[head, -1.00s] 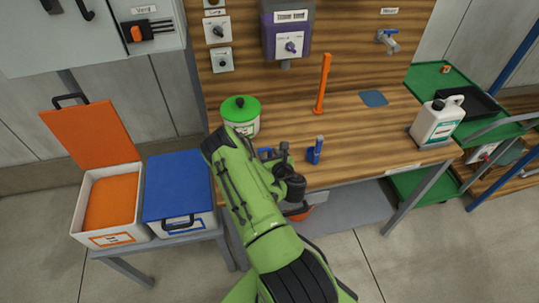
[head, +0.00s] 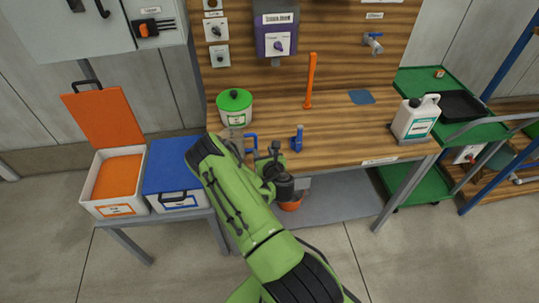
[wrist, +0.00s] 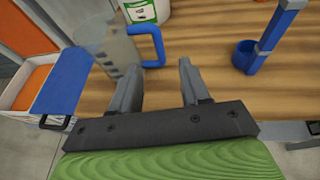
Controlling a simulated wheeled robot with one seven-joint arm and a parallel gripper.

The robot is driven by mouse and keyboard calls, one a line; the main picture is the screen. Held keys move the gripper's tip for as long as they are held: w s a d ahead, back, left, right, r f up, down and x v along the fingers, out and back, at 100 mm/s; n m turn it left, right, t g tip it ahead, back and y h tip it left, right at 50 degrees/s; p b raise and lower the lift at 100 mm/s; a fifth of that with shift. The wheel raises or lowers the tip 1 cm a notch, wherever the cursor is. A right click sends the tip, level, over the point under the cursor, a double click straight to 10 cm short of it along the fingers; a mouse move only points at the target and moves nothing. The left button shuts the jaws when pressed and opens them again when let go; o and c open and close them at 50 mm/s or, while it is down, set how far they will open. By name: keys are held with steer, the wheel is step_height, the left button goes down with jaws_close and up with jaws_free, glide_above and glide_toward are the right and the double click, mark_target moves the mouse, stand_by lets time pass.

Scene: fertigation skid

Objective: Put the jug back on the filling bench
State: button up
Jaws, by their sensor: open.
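The clear jug (wrist: 120,52) with a blue handle (wrist: 150,42) stands upright on the wooden filling bench (head: 335,133), at its front left. In the head view my arm hides most of the jug; its blue handle (head: 251,142) shows. My gripper (wrist: 162,75) is open and empty. Its fingers point toward the bench, with the handle just beyond and a little left of the gap, not between them. Any contact of the left finger with the jug cannot be told.
A green-lidded pot (head: 235,108) stands behind the jug. A blue upright holder (head: 297,139) and an orange post (head: 309,82) are to the right. A white canister (head: 415,119) is at the bench's right end. A blue patch (head: 361,97) lies on clear bench.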

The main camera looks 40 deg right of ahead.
step_height(320, 180, up, 9)
steer(key=w+d+m+g+h, duration=0.2)
steer(key=m+h, duration=0.2)
steer(key=m, duration=0.5)
steer(key=s+a+r+m+g, duration=0.35)
steer(key=r+m, duration=0.55)
steer(key=m, duration=0.4)
steer(key=s+a+r+m+y, duration=0.4)
steer(key=s+a, duration=0.1)
steer(key=a, duration=0.4)
steer(key=s+a+r+m+y, duration=0.3)
steer(key=s+a+r+y, duration=0.15)
steer(key=a, duration=0.55)
steer(key=s+a+m+g+y+b, duration=0.1)
steer(key=s+a+y+b, duration=0.1)
steer(key=s+a, duration=0.6)
steer(key=s, duration=0.4)
steer(key=shift+s+a, duration=0.2)
steer(key=shift+a, duration=0.15)
steer(key=shift+c, duration=0.4)
